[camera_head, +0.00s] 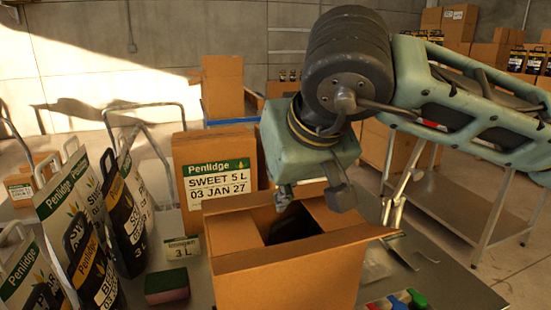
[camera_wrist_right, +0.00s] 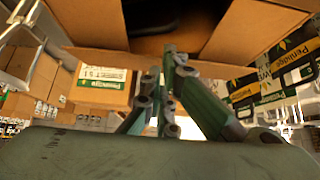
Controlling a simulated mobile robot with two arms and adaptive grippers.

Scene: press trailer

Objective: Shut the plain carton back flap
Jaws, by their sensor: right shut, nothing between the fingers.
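The plain carton (camera_head: 285,285) stands at the bottom centre of the head view, with a dark opening in its top. Its front flap (camera_head: 300,252) leans outward towards me, and side flaps show around the opening. The back flap (camera_head: 235,216) appears as a brown strip along the far side, partly hidden by my gripper. My right gripper (camera_head: 311,193) hangs over the far side of the carton, empty. In the wrist view the fingers (camera_wrist_right: 170,68) are together, close to a brown flap; whether they touch it I cannot tell. My left gripper is not in view.
A labelled Penlidge carton (camera_head: 216,170) stands just behind the plain carton. Several Penlidge bags (camera_head: 75,215) crowd the left. A green and dark red sponge (camera_head: 166,288) and a small label card (camera_head: 182,248) lie left of it. Colored clips (camera_head: 397,300) lie right.

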